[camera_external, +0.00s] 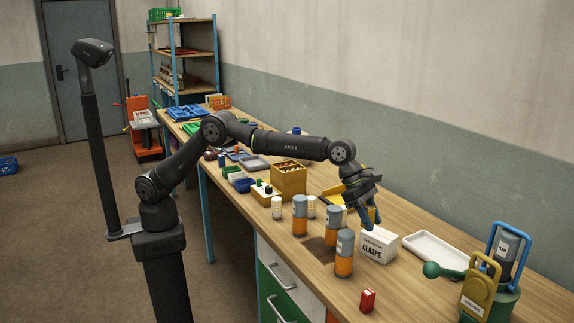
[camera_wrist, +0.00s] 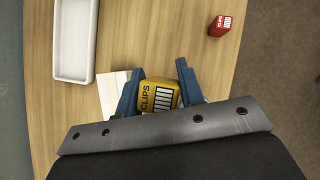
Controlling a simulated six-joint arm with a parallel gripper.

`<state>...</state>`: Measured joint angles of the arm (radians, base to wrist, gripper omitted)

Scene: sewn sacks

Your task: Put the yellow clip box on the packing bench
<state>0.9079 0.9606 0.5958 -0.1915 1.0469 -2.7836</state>
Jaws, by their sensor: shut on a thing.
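My gripper (camera_external: 371,222) is shut on the yellow clip box (camera_wrist: 160,96), marked CLIPS. In the wrist view the box sits between the two blue fingers (camera_wrist: 160,80), its label facing the camera. In the external view the fingers and wrist hide most of the box. The gripper hangs over the packing bench (camera_external: 420,288), close to a white CLASPS box (camera_external: 379,246). I cannot tell exactly how high the clip box is above the wooden top. The bench also shows in the wrist view (camera_wrist: 155,40).
A white tray (camera_external: 434,250) lies right of the CLASPS box. A small red box (camera_external: 368,300) stands near the front edge. Orange and grey canisters (camera_external: 344,254) stand left of the gripper. A green holder (camera_external: 500,303) stands at far right. Bare wood lies between the red box and tray.

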